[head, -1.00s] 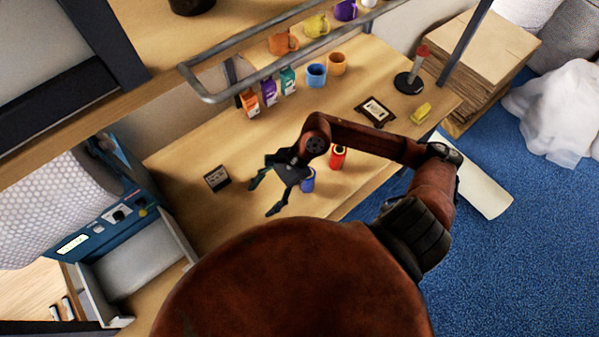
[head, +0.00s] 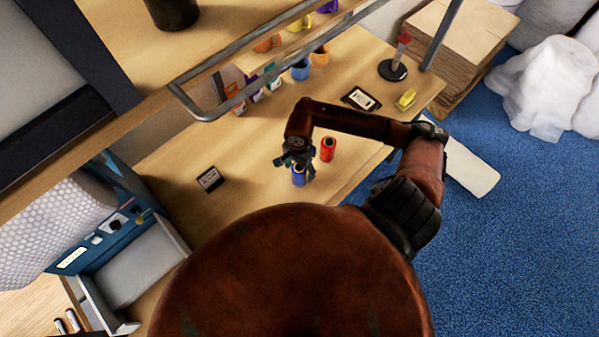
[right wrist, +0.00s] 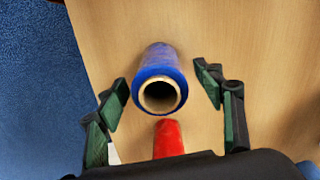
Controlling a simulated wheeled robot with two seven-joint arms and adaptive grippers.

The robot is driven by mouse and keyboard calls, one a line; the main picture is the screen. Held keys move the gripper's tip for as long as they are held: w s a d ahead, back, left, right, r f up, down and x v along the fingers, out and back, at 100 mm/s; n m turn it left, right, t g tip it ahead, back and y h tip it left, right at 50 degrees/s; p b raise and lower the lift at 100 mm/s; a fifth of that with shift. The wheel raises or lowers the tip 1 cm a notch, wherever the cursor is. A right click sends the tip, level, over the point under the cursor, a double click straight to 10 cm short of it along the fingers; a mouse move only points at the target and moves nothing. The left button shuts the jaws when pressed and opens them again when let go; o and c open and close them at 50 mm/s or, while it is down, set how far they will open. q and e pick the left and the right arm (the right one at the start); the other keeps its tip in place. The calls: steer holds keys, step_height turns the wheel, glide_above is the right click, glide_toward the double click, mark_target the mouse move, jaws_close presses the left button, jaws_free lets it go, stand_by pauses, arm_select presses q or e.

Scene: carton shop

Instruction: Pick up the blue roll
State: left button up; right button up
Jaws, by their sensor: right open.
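The blue roll (head: 298,176) stands on the wooden table in the head view, at the right gripper's fingers. In the right wrist view the blue roll (right wrist: 160,76) is seen end-on with its hollow core, between the two fingers and apart from both. My right gripper (head: 296,166) is open and points down over it; its fingers (right wrist: 165,100) show dark green pads on either side. The left gripper is not in view.
A red roll (head: 328,149) stands close beside the blue one; it also shows in the right wrist view (right wrist: 168,139). A small dark box (head: 209,179) lies to the left. A black-framed item (head: 361,99) and a yellow object (head: 405,99) lie farther back. A metal rail (head: 250,62) crosses above.

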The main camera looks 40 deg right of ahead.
steer(key=shift+f, duration=0.3)
steer(key=shift+c, duration=0.6)
steer(key=c, duration=1.3)
steer(key=shift+r, duration=0.1)
